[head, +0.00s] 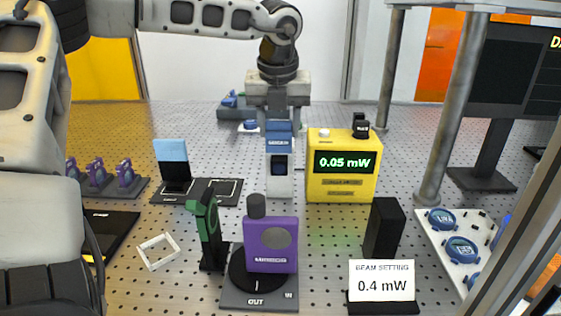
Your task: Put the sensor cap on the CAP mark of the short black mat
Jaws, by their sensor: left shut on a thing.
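My left gripper (278,113) comes down from above at the middle of the head view, shut on a blue labelled piece (279,132) that looks like the sensor cap. This piece is at the top of an upright white sensor body (280,185) with a dark square window; I cannot tell whether they touch. A short black mat (207,197) with white outlines lies to the left. A holder with a light-blue top (171,150) stands on its left part; its right outline looks bare. The CAP lettering is too small to read. My right gripper is not in view.
A yellow meter (343,175) reading 0.05 mW stands right of the sensor. A metal post (452,110) rises at right.

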